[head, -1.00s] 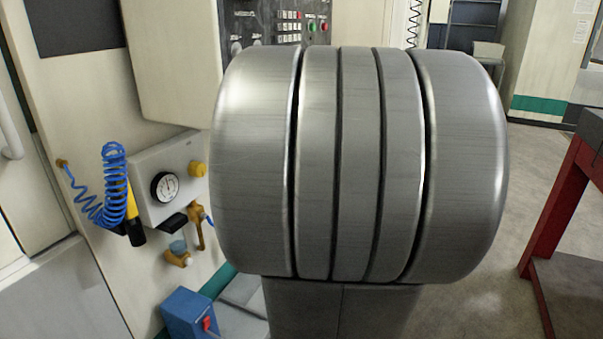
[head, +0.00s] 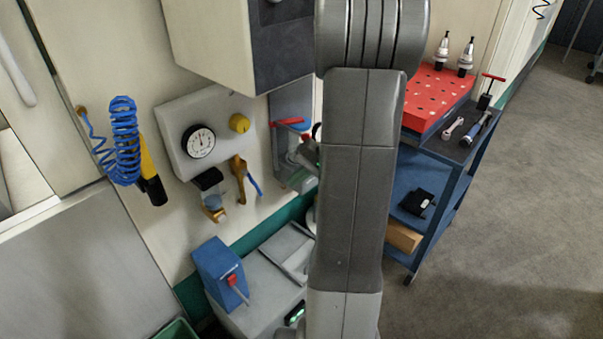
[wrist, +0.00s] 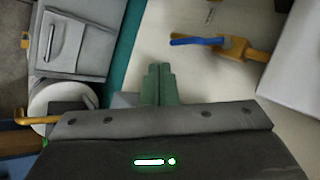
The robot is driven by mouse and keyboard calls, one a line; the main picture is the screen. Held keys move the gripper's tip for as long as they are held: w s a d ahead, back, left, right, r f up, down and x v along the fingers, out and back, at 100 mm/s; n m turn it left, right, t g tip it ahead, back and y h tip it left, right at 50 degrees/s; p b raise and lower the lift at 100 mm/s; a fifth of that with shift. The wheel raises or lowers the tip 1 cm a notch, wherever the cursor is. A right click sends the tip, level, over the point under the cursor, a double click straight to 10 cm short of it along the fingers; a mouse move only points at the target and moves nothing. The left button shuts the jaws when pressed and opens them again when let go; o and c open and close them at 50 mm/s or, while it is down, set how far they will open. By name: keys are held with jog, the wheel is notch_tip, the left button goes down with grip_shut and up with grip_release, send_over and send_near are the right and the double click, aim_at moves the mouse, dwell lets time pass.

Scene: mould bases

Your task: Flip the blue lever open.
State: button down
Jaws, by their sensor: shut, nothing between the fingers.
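The blue lever (head: 254,184) sits on a brass valve (head: 239,178) on the wall panel, sloping down to the right in the head view. In the wrist view the blue lever (wrist: 197,41) sticks out leftward from the brass valve body (wrist: 245,50). My gripper (wrist: 158,70) shows in the wrist view as two green fingers pressed together, with nothing between them. The fingertips are apart from the lever, which lies beyond them, up and to the right in that view. In the head view my arm hides most of the gripper.
Close around the valve are a pressure gauge (head: 198,141), a yellow knob (head: 239,123) and a coiled blue hose (head: 124,140). A blue box with a red switch (head: 220,272) stands below. A blue cart (head: 440,190) with a red tool rack (head: 437,98) is at right, beside open floor.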

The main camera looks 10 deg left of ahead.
aim_at(261, 194)
jog(key=shift+s+a+f+b, duration=0.1)
jog(key=shift+a+f+b, duration=0.1)
jog(key=shift+a+f, duration=0.8)
jog(key=shift+a+f+b, duration=0.25)
jog(key=shift+a+f, duration=0.2)
jog(key=shift+a, duration=0.95)
jog(key=shift+s+a+f+b, duration=0.1)
jog(key=shift+a+f+b, duration=0.1)
jog(key=shift+a+f, duration=0.8)
jog(key=shift+a+r, duration=0.2)
jog(key=shift+r, duration=0.05)
jog(key=shift+s+a+f+g+y+b, duration=0.4)
jog(key=shift+s+f+g+b, duration=0.05)
jog(key=shift+s+g+b, duration=0.1)
jog(key=shift+r, duration=0.1)
jog(key=shift+r+p, duration=0.6)
jog(key=shift+r, duration=0.15)
